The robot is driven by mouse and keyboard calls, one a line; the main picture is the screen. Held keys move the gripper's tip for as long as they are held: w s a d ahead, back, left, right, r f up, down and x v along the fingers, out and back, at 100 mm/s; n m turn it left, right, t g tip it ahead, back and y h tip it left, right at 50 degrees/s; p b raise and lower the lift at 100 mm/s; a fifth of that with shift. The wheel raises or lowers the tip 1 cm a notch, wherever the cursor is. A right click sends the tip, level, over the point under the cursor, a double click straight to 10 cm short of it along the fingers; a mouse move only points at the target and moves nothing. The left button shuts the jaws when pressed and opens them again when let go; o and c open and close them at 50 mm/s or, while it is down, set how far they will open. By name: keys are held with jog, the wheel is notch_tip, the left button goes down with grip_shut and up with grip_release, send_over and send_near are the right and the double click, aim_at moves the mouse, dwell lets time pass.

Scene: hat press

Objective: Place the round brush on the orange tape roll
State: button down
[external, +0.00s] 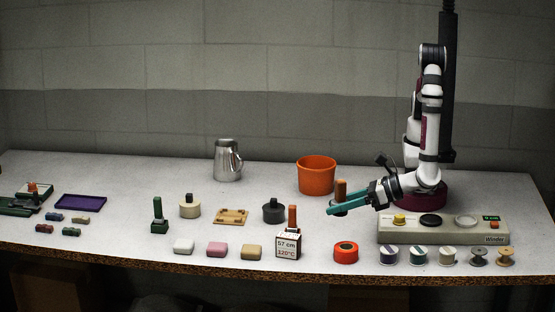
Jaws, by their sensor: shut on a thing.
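The round brush (340,188) has an upright brown handle, and it is held in my gripper (338,207) between the teal fingers. The brush's lower part is mostly hidden by the fingers. My gripper is shut on it and reaches in from the right, above the table. The orange tape roll (346,252) lies flat near the table's front edge, below the gripper in the picture. The brush and the roll are apart.
A labelled box (288,246) with an orange-brown handle stands left of the roll. Several thread spools (418,256) and the winder (440,230) are to the right. An orange bucket (316,175) stands behind. Soap-like blocks (217,249) lie at the front left.

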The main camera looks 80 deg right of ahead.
aim_at(346, 247)
jog(key=s+a+f, duration=0.1)
jog(key=a, duration=0.1)
jog(key=s+a+f, duration=0.1)
jog(key=a+f, duration=0.1)
jog(key=shift+s+f, duration=0.1)
jog(key=shift+f, duration=1.8)
jog(key=shift+c, duration=1.4)
grip_release()
jog(key=shift+f, duration=0.1)
